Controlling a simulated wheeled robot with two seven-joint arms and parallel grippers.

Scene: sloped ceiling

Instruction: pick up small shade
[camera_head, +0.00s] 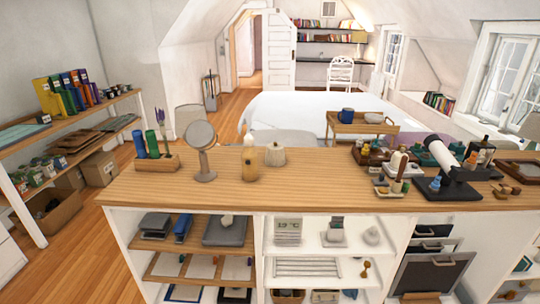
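A small cream, ribbed, shade-like piece (275,155) with a little knob on top stands upright on the wooden counter top (330,196), near its back edge. I cannot tell for sure which of these is the small shade. Neither of my grippers is in view, and nothing touches either piece.
A tan wooden bottle-like piece (250,164) stands just left of the ribbed piece. A black-and-white telescope (452,165) and small items crowd the right. The counter's front middle is clear.

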